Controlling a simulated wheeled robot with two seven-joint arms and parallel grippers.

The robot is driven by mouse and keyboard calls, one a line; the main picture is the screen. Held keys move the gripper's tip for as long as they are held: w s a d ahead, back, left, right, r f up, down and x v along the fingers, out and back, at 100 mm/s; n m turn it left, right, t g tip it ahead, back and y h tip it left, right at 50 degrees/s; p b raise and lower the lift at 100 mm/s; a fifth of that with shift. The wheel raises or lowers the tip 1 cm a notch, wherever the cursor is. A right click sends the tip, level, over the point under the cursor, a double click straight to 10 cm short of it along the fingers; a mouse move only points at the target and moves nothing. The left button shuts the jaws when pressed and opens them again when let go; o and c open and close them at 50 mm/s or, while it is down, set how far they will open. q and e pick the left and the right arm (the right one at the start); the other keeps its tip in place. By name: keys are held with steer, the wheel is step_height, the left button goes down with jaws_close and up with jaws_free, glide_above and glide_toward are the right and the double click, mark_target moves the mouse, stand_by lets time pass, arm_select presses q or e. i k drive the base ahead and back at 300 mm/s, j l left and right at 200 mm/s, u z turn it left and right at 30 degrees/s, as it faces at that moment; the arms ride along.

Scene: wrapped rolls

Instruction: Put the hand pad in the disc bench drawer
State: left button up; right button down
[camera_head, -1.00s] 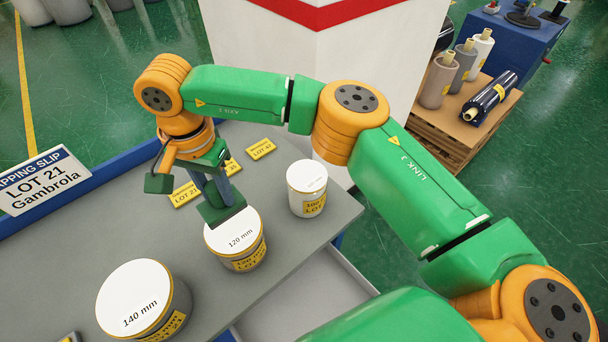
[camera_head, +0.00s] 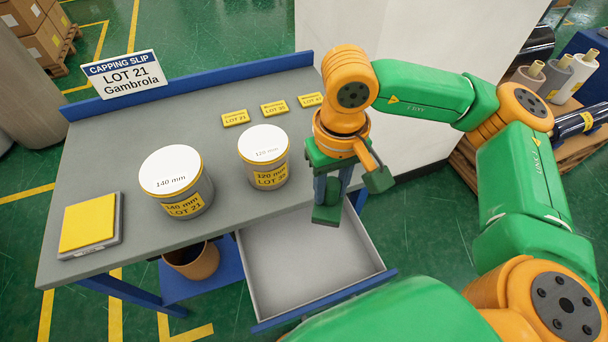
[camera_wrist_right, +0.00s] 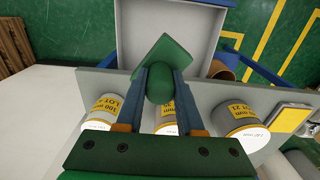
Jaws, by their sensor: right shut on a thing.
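The hand pad (camera_head: 326,216) is a flat green block. In the right wrist view the hand pad (camera_wrist_right: 163,50) has a rounded green knob between my fingers. My right gripper (camera_head: 329,196) is shut on that knob and holds the pad near the bench's front edge, by the drawer's rear right part. The gripper also shows in the right wrist view (camera_wrist_right: 160,84). The drawer (camera_head: 300,268) under the disc bench (camera_head: 110,150) is pulled open, and its visible floor is bare. My left gripper is not in view.
On the bench stand the 140 mm (camera_head: 172,172) and 120 mm (camera_head: 264,146) disc stacks. The 100 mm stack (camera_wrist_right: 103,108) shows in the wrist view. Yellow lot labels (camera_head: 273,108) lie behind, a yellow-topped block (camera_head: 90,223) at left. A brown bin (camera_head: 195,262) stands below.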

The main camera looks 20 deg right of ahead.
mark_target(310, 264)
steer(key=l+u, duration=0.25)
steer(key=l, duration=0.2)
steer(key=l+u, duration=0.3)
steer(key=l, duration=0.2)
steer(key=k+l+u, duration=0.25)
steer(key=l, duration=0.2)
steer(key=l+u, duration=0.25)
steer(key=l, duration=0.2)
steer(key=k+l+u, duration=0.15)
steer(key=l+u, duration=0.15)
steer(key=i+l+u, duration=0.2)
steer(key=l, duration=0.25)
steer(key=l+u, duration=0.15)
steer(key=l, duration=0.25)
